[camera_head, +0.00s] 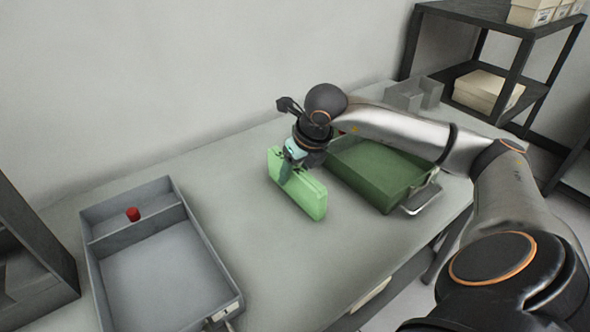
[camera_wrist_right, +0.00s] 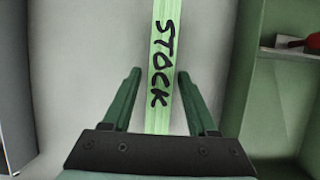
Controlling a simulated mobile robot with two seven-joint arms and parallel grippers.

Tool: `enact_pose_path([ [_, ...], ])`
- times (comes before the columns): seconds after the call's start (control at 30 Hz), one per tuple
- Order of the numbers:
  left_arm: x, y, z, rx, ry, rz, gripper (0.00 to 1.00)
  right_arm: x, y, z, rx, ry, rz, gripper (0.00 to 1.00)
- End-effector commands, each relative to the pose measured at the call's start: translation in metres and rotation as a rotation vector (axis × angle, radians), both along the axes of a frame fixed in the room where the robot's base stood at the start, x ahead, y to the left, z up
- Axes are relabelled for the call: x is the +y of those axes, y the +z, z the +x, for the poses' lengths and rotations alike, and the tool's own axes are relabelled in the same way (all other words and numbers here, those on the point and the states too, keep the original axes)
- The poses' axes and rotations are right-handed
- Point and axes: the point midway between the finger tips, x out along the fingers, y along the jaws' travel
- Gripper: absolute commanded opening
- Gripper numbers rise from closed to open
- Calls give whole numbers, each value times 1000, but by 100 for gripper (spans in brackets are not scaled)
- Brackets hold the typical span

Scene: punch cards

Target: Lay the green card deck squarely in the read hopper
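The green card deck (camera_head: 300,190) stands on its long narrow edge on the grey table, left of the green tray. The right wrist view shows its top edge (camera_wrist_right: 165,60), marked STOCK. My right gripper (camera_head: 290,172) is over the deck's upper edge. In the right wrist view its two fingers (camera_wrist_right: 158,78) are apart, one on each side of the deck; a gap shows on the left, and the right fingertip is close to the deck. A grey two-part tray (camera_head: 237,287) lies at the left; I cannot tell if it is the read hopper. My left gripper is out of view.
A dark green tray (camera_head: 405,200) with a metal handle stands right of the deck. A red piece (camera_head: 133,214) sits in the grey tray's rear compartment. A grey holder (camera_head: 405,100) and dark shelf (camera_head: 520,60) stand behind. Bare table lies between the deck and the grey tray.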

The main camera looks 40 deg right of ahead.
Motion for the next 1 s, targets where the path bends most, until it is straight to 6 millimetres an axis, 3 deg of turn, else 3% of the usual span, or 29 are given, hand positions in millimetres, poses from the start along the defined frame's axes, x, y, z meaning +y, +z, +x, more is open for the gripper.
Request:
enact_pose_path([
  [0.07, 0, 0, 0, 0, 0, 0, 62, 0, 0, 0, 0, 0, 0, 48],
  [0.5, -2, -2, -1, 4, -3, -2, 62, 0, 1, 0, -1, 0, 0, 0],
  [1.0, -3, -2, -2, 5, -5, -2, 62, 0, 2, 0, -4, -1, 0, 0],
])
